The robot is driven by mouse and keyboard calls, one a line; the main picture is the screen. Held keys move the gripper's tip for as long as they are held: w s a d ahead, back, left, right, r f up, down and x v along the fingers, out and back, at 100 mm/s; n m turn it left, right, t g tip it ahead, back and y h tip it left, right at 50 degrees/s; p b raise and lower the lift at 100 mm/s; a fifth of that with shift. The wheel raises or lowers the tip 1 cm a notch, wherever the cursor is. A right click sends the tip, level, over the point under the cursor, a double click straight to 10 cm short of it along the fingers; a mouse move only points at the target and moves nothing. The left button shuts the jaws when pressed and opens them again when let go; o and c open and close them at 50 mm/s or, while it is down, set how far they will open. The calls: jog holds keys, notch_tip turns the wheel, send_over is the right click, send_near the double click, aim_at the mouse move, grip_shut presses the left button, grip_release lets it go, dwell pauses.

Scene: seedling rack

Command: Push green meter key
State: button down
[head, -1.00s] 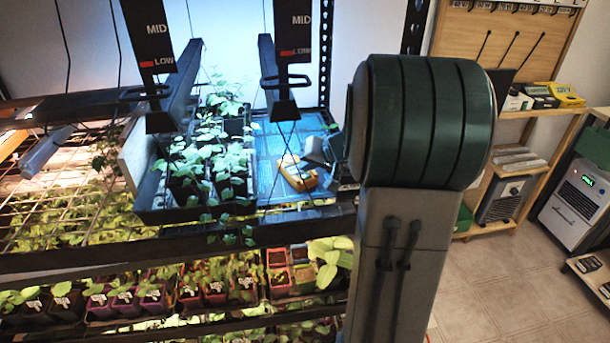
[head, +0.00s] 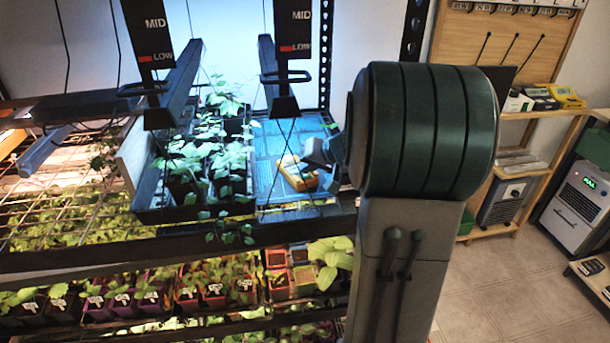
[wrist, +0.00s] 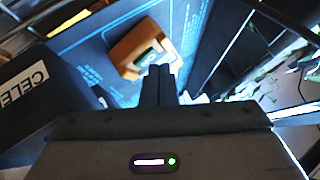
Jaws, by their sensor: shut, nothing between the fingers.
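The meter is a small orange block (head: 292,168) lying on a blue mat (head: 270,150) on the rack shelf, right of a tray of seedlings. In the wrist view the orange meter (wrist: 128,56) lies tilted, just beyond my fingertips. A small dark green and pale patch shows on its face close to the fingers; I cannot make out the green key clearly. My gripper (wrist: 160,70) is shut and empty, its tips next to the meter's near edge; contact cannot be told. In the head view my arm partly hides the gripper (head: 318,155).
A black seedling tray (head: 200,210) stands left of the meter. Black hangers marked MID and LOW (head: 290,45) hang in front of the shelf.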

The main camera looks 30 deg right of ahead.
aim_at(308, 177)
jog(key=shift+s+a+f+b, duration=0.1)
jog(key=shift+s+f+b, duration=0.05)
jog(key=shift+f+b, duration=0.3)
jog(key=shift+s+a+f+b, duration=0.1)
jog(key=shift+s+f+b, duration=0.05)
jog(key=shift+f+b, duration=0.3)
dwell(0.5)
jog(key=shift+w+d+r, duration=0.1)
jog(key=shift+r, duration=0.05)
dwell(0.4)
jog(key=shift+w+d+r, duration=0.1)
jog(key=shift+w, duration=0.05)
jog(key=r+p, duration=0.1)
jog(key=r, duration=0.2)
jog(key=r+p, duration=0.1)
jog(key=r, duration=0.2)
jog(key=shift+w+p, duration=0.2)
jog(key=shift+p, duration=0.15)
jog(key=shift+r, duration=0.3)
jog(key=shift+d, duration=0.1)
dwell(1.7)
